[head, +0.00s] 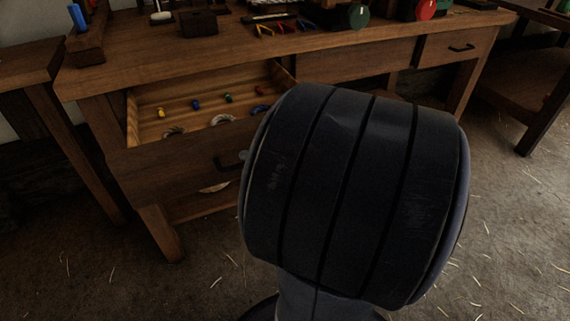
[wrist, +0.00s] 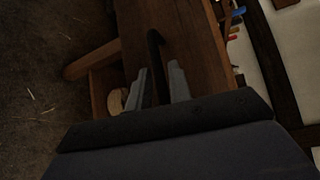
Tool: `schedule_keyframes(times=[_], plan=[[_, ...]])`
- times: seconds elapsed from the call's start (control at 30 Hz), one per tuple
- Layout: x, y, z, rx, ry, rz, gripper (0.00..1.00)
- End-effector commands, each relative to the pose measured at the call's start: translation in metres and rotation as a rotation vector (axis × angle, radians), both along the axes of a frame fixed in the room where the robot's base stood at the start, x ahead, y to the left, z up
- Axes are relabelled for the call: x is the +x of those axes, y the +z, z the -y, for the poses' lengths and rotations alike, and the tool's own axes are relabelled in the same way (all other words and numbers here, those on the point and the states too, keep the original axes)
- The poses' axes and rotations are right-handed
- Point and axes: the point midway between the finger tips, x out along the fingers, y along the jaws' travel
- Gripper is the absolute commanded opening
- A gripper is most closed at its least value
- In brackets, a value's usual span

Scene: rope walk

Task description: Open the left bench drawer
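The left bench drawer (head: 165,168) is pulled well out of the bench, and its inside shows in the head view. Its dark handle (head: 228,163) is on the drawer front, with the right end close to my arm. In the wrist view the handle (wrist: 154,48) runs between the two grey fingers of my gripper (wrist: 159,84), which sit close on both sides of it. The fingers appear shut on it. My dark arm hides most of the gripper and the right part of the drawer in the head view.
The drawer holds small coloured pieces (head: 196,104) and pale rings (head: 222,120). The wooden bench (head: 240,56) carries tools and spools. A right drawer (head: 452,48) is shut. Another table (head: 28,62) stands close at left. The straw-strewn floor (head: 215,270) in front is clear.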

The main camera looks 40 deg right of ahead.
Motion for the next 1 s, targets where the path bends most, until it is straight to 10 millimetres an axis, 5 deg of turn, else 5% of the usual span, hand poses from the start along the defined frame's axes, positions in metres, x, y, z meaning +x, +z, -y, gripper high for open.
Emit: schedule_keyframes(times=[0.6,1.0], plan=[[-0.068,0.013,0.04,0.001,-0.005,0.0,0.2],[-0.083,0.014,0.046,0.0,0.001,0.0,0.2]])
